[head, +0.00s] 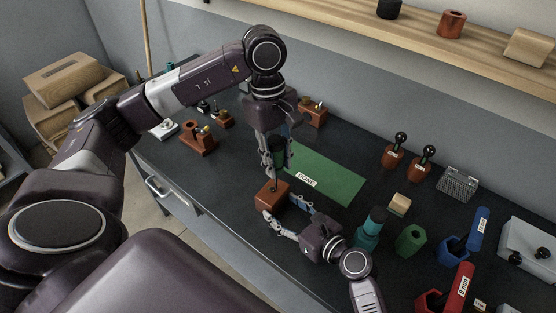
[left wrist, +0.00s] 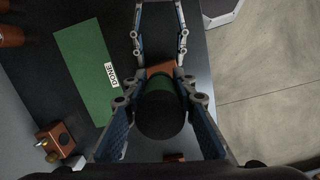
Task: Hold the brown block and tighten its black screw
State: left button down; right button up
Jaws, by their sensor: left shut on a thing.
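The brown block (head: 268,196) sits near the front edge of the dark bench; its top also shows in the left wrist view (left wrist: 160,68). My left gripper (head: 275,160) is above it, shut on a driver with a green and black handle (left wrist: 159,112). The driver points down, its dark shaft reaching the block's top. The black screw cannot be made out under it. My right gripper (head: 280,206) comes in low from the right with a finger on each side of the block. Whether both fingers press on it is not clear.
A green mat (head: 328,174) labelled DONE lies behind the block. Brown blocks with black-knobbed parts (head: 393,156), a wire basket (head: 458,183), a teal bottle (head: 370,228), a green hexagonal holder (head: 410,240) and red and blue bins stand to the right. More brown fixtures (head: 198,138) stand at left.

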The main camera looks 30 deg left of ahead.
jog(key=shift+x, duration=1.15)
grip_shut()
jog(key=shift+o, duration=0.3)
grip_release()
jog(key=shift+o, duration=0.3)
